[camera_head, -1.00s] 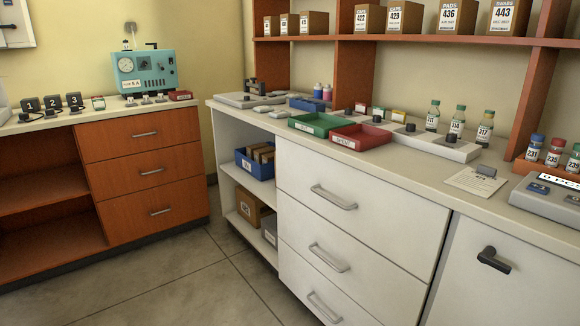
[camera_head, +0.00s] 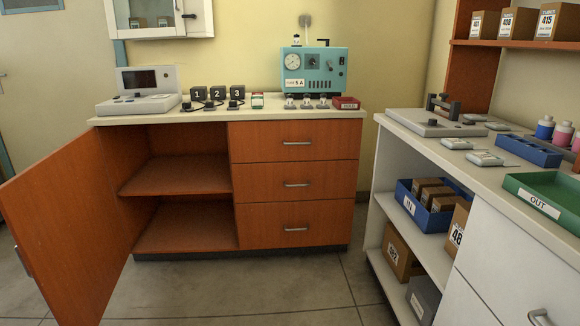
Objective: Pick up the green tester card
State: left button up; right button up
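A small green and white item (camera_head: 257,100), which looks like a card, stands on the wooden cabinet's counter (camera_head: 215,115). It is between the black block numbered 3 (camera_head: 237,92) and the teal incubator device (camera_head: 312,72). It is too small to read. Neither of my grippers shows in the head view.
A grey device with a screen (camera_head: 150,90) stands at the counter's left end. A small red box (camera_head: 346,103) is at its right end. The cabinet door (camera_head: 75,215) hangs open at left. A white counter with a green OUT tray (camera_head: 540,200) is at right. Floor between is clear.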

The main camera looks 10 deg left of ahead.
aim_at(256, 103)
jog(key=i+j+u, duration=0.15)
jog(key=i, duration=0.5)
jog(key=i+j+u, duration=0.2)
jog(key=i, duration=0.45)
jog(key=l, duration=0.1)
